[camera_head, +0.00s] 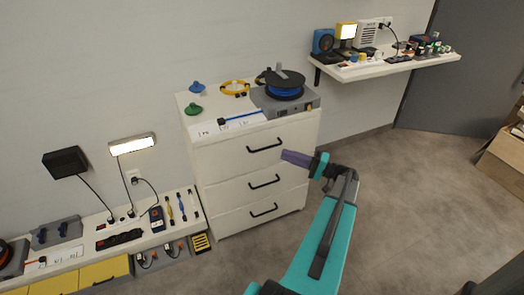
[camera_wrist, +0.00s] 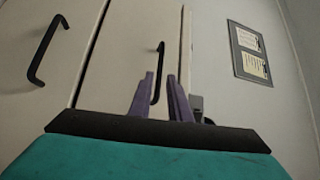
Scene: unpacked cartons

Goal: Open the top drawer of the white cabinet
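The white cabinet (camera_head: 208,160) stands against the wall with three stacked drawers, each with a black bar handle. The top drawer (camera_head: 225,155) looks shut, and its handle (camera_head: 265,145) is just left of and above my fingertips in the head view. My gripper (camera_head: 286,156) has purple fingers pointing at the cabinet front. In the wrist view, turned sideways, the fingers (camera_wrist: 160,85) are apart, with a handle (camera_wrist: 158,72) lined up in the gap. I cannot tell whether the tips reach around it. Another drawer's handle (camera_wrist: 45,50) shows at left.
A low bench (camera_head: 70,252) with tools is at left, a wall shelf (camera_head: 390,62) at right. Floor right of the cabinet is clear.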

